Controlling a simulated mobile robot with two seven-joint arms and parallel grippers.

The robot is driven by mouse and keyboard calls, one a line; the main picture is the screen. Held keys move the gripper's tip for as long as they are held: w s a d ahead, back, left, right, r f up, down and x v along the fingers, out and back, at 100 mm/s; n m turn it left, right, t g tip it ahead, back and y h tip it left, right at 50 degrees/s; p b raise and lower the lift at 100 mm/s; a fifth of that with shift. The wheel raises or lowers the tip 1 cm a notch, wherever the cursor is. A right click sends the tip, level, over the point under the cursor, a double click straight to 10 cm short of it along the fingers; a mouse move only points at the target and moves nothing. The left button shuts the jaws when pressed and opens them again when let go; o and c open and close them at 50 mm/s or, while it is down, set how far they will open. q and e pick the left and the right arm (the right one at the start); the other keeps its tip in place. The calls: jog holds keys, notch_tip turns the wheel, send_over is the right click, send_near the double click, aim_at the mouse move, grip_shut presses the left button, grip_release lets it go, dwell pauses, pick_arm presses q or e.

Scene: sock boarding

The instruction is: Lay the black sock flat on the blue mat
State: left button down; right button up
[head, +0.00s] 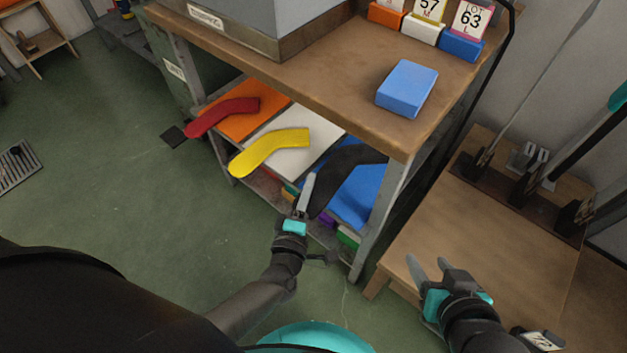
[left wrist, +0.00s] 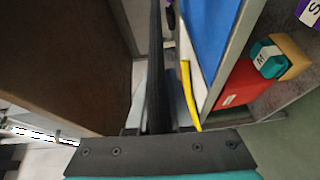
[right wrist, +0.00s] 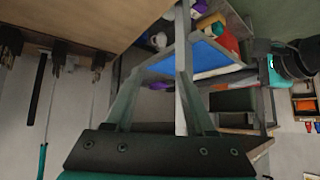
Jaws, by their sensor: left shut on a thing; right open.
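The black sock (head: 345,162) is over the blue mat (head: 358,196) on the shelf under the bench, and its near end is at my left gripper (head: 308,184). My left gripper is shut on the sock. In the left wrist view the sock (left wrist: 155,60) shows as a thin dark upright strip between the fingers, with the blue mat (left wrist: 212,25) to its right. I cannot tell how much of the sock touches the mat. My right gripper (head: 428,260) is open and empty above the brown table. The blue mat also shows in the right wrist view (right wrist: 205,62).
A yellow sock (head: 268,148) lies on a white mat (head: 308,155) and a red sock (head: 220,113) on an orange mat (head: 262,124). The bench top (head: 330,70) overhangs the shelf, with a leg (head: 378,215) at the right. A blue block (head: 407,88) sits above.

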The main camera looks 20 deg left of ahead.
pick_arm(q)
jog(key=shift+s+f+b, duration=0.1)
jog(key=shift+f+b, duration=0.45)
jog(key=shift+f, duration=0.1)
jog(key=shift+f+b, duration=1.5)
jog(key=shift+f, duration=0.05)
pick_arm(e)
jog(key=a+r+t+y, duration=0.3)
jog(key=a+t, duration=0.3)
jog(key=t, duration=0.1)
jog(key=shift+w+a+r+m+y, duration=0.2)
jog(key=shift+m+y, duration=0.1)
jog(key=shift+m, duration=0.1)
